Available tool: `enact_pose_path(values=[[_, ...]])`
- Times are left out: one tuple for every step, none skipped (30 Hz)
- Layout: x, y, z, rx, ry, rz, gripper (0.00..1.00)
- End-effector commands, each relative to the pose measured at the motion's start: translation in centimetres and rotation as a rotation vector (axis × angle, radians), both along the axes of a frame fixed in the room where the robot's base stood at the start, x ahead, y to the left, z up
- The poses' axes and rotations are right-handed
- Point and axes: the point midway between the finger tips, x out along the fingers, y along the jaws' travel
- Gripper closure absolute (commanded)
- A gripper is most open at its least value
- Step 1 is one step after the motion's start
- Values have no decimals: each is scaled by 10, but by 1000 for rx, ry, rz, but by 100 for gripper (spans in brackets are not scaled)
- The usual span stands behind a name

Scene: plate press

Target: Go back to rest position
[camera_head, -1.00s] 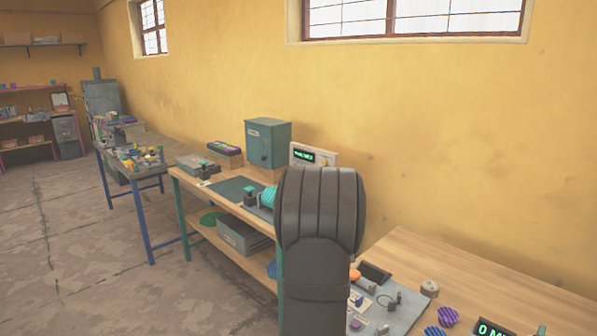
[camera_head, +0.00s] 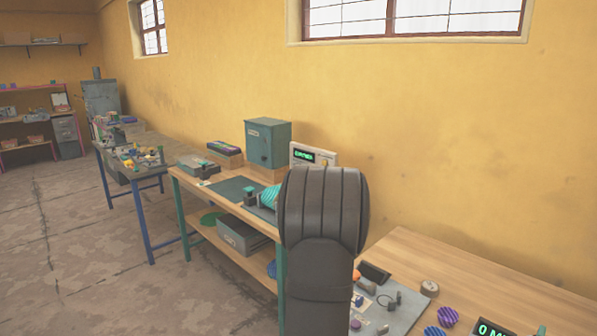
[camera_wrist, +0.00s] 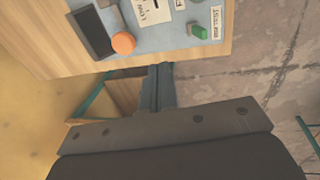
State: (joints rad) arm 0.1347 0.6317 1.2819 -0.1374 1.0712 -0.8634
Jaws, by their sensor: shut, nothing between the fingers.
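My gripper shows in the wrist view, its narrow grey fingers (camera_wrist: 157,88) closed together with nothing between them. They point toward the edge of a wooden table and hang over the gap beside it, touching nothing that I can see. In the head view my black arm link stands upright in the middle and hides the gripper and part of the benches behind it.
The near wooden table (camera_head: 450,268) at right holds a grey panel, purple ribbed discs (camera_head: 447,316) and a display. In the wrist view the panel has an orange knob (camera_wrist: 123,43) and a green switch (camera_wrist: 198,31). A green-legged bench with a teal box (camera_head: 267,143) stands beyond.

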Motion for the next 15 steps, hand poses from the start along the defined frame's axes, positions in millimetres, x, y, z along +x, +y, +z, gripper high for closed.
enact_pose_path(values=[[0, 0, 11, -1, -2, -1, 100], [1, 0, 18, -1, -4, -1, 100], [0, 0, 26, -1, -4, -1, 100], [-2, -5, 28, 19, 6, -8, 100], [-3, -8, 31, 41, 14, -12, 100], [-5, -11, 36, 67, 23, -18, 100], [-7, -13, 39, 88, 29, -19, 100], [-8, -15, 43, 108, 35, -21, 100], [-10, -18, 48, 134, 41, -21, 100], [-11, -19, 52, 155, 45, -21, 100], [-13, -21, 55, 174, 50, -20, 100], [-14, -24, 60, 198, 53, -18, 100], [-15, -25, 64, 217, 55, -15, 100], [-17, -26, 67, 233, 58, -15, 100], [-18, -28, 71, 253, 59, -11, 100]])
